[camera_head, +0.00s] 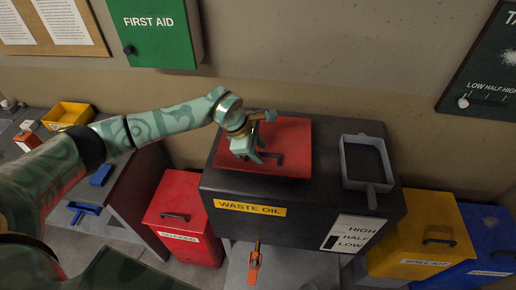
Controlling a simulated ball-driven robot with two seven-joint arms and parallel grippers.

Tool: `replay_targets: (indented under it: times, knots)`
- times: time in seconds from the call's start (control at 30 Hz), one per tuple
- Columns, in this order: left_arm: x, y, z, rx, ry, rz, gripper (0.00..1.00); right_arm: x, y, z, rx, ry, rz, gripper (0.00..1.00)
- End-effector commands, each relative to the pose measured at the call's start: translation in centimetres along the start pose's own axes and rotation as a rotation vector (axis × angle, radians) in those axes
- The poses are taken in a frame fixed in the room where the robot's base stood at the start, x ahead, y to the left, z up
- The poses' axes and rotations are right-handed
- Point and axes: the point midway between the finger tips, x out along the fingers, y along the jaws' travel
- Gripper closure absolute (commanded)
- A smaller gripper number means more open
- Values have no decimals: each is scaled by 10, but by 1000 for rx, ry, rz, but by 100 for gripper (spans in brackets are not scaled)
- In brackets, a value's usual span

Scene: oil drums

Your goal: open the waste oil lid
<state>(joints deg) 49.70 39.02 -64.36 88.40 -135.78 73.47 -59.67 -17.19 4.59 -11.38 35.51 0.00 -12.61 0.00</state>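The waste oil lid (292,139) is a red square plate with a dark handle (277,159). It lies flat and closed on top of the black waste oil container (310,218), which carries a yellow "WASTE OIL" label. My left gripper (257,156) is over the left part of the lid, with its fingertips at the dark handle. The gripper body hides part of the handle, and I cannot tell whether the fingers are shut on it. My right gripper is not in view.
A grey tray with a handle (346,159) rests on the container's right side. An orange-handled tap (254,262) sticks out at the front. Red (187,212), yellow (421,236) and blue (487,241) bins flank the container. A workbench (130,190) stands at left, a green first aid box (155,30) above.

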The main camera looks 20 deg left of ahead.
Motion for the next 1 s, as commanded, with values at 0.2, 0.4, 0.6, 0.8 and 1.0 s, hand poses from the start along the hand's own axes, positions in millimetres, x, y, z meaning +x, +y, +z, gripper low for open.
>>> replay_targets:
  times: [0.2,0.4,0.6,0.8,1.0]
  knots:
    - [0,0,0,0,0,0,100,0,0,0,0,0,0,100]
    - [-3,2,1,-4,0,-8,100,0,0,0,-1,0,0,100]
    - [-17,12,7,-32,0,-68,100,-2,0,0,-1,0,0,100]
    - [-40,32,17,-84,-1,-189,100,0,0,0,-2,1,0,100]
    - [-63,55,26,-96,-2,-224,100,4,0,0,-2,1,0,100]
